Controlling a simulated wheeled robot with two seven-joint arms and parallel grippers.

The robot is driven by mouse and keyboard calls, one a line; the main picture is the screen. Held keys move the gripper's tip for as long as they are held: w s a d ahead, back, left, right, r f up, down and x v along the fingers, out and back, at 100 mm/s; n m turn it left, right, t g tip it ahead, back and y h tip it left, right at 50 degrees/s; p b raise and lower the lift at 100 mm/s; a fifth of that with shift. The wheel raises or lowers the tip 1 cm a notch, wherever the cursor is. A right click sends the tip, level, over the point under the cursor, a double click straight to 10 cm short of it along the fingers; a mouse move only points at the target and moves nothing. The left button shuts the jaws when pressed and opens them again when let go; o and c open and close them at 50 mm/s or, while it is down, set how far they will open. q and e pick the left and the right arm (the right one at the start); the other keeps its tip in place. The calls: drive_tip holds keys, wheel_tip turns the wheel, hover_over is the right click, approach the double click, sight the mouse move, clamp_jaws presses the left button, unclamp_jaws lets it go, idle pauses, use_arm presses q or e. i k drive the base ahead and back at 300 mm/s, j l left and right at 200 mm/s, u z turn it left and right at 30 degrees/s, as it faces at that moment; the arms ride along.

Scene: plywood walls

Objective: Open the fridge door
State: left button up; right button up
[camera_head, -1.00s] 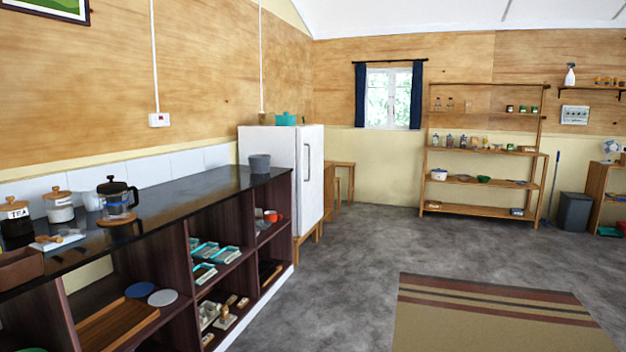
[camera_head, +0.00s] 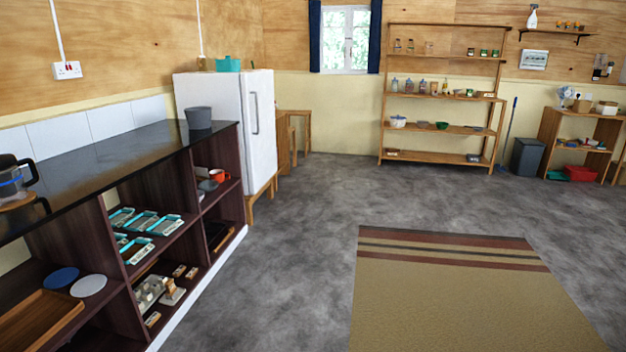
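The white fridge (camera_head: 226,122) stands on wooden legs against the left wall, past the far end of the dark counter. Its door (camera_head: 261,130) faces right and looks closed. A long vertical handle (camera_head: 255,113) shows on the door. The counter end hides the fridge's lower left part. Neither of my grippers is in view.
The dark counter (camera_head: 105,150) with open shelves runs along the left. A rug (camera_head: 455,290) lies on the floor at the right. A wooden stool (camera_head: 297,130) stands beyond the fridge. Grey floor (camera_head: 310,240) is clear between counter and rug.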

sight(261, 155)
drive_tip(key=i, duration=0.9)
drive_tip(key=i+z, duration=0.1)
drive_tip(key=i, duration=0.85)
drive_tip(key=i+j+z, duration=0.1)
drive_tip(key=i, duration=0.8)
drive_tip(key=i+j+u, duration=0.1)
drive_tip(key=i+u, duration=0.15)
drive_tip(key=i, duration=0.25)
drive_tip(key=i+u, duration=0.3)
drive_tip(key=i, duration=0.2)
drive_tip(key=i+l+u, duration=0.1)
drive_tip(key=i+u, duration=0.15)
drive_tip(key=i, duration=0.3)
drive_tip(key=i+l+u, duration=0.25)
drive_tip(key=i, duration=0.25)
